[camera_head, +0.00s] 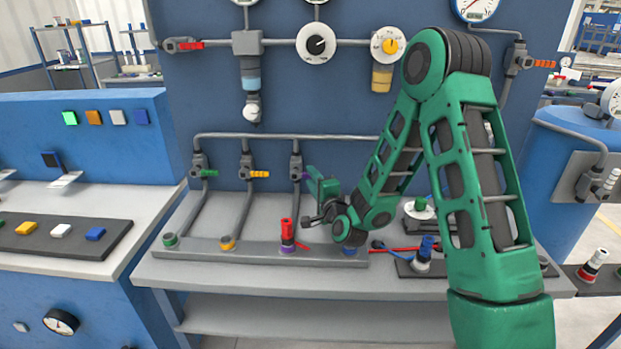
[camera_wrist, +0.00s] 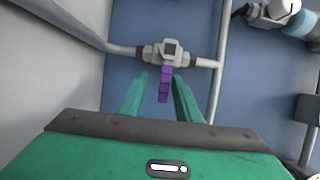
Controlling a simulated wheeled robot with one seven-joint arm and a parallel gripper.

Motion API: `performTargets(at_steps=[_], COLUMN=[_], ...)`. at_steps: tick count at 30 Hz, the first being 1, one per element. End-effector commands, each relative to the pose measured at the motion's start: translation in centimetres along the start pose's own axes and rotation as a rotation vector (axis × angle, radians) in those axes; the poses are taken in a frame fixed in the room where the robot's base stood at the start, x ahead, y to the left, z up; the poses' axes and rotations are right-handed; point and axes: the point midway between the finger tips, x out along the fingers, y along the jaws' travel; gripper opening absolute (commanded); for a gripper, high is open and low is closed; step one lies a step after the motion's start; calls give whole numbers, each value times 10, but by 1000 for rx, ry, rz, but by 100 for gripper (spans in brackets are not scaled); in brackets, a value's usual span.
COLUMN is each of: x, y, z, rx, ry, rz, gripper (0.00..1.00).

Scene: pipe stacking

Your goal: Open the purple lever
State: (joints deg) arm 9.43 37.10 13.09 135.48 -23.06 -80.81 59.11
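The purple lever (camera_wrist: 164,86) hangs down from a grey valve (camera_wrist: 166,52) on a thin pipe in the wrist view. My gripper (camera_wrist: 161,84) is open, and its two green fingers point at the valve, one on each side of the lever in the picture. I cannot tell whether they touch it. In the head view, my gripper (camera_head: 315,182) is beside the third valve (camera_head: 296,166) of the row, just right of it. Only a little of the purple lever (camera_head: 298,177) shows there.
A green lever (camera_head: 209,173) and a yellow lever (camera_head: 260,174) are on the valves to the left. Below, a grey rail (camera_head: 200,250) on the bench holds coloured pipe ends and a red-topped fitting (camera_head: 287,231).

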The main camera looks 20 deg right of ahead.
Motion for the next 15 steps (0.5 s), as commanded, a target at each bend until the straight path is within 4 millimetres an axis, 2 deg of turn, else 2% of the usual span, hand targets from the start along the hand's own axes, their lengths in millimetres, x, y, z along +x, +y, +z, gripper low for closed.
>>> performTargets(at_steps=[15], x=[12], y=[-6], z=[-3], rx=[4], ry=[5], rz=[-10], gripper=[30])
